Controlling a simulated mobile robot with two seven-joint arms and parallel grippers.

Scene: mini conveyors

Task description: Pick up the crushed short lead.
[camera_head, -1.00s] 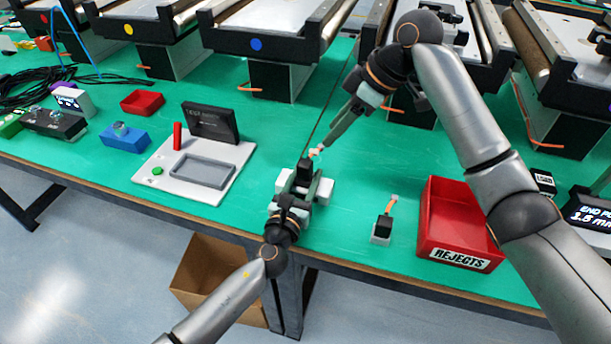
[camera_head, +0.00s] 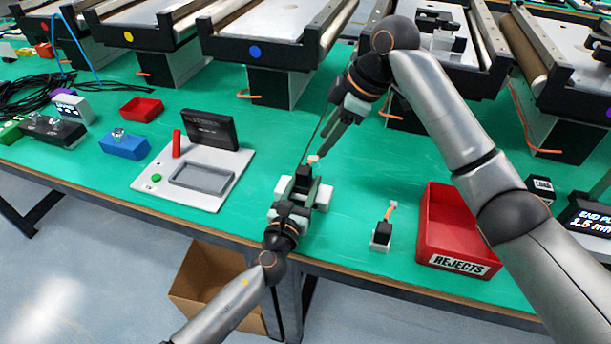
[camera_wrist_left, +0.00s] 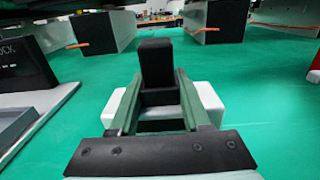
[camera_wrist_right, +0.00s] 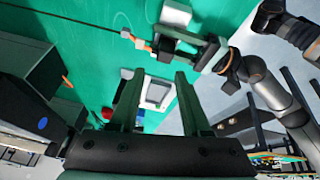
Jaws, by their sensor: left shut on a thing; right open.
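My left gripper (camera_head: 304,183) is shut on a black block (camera_head: 304,172), which stands up between its fingers in the left wrist view (camera_wrist_left: 156,62). A short lead, with orange and a pale tip (camera_head: 313,160), sticks out at the block's far end. The lead also shows in the right wrist view (camera_wrist_right: 139,43); I cannot make out its damage. My right gripper (camera_head: 322,153) is open, its fingers just above and beside the lead tip in the head view; no contact is clear. Another black block with an orange lead (camera_head: 382,234) stands to the right.
White blocks (camera_wrist_left: 211,103) flank my left fingers. A red REJECTS bin (camera_head: 457,264) stands at the right. A pale fixture plate (camera_head: 212,201) with a dark display (camera_head: 211,129) lies at left. Conveyors (camera_head: 268,45) line the back. Green mat between is mostly clear.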

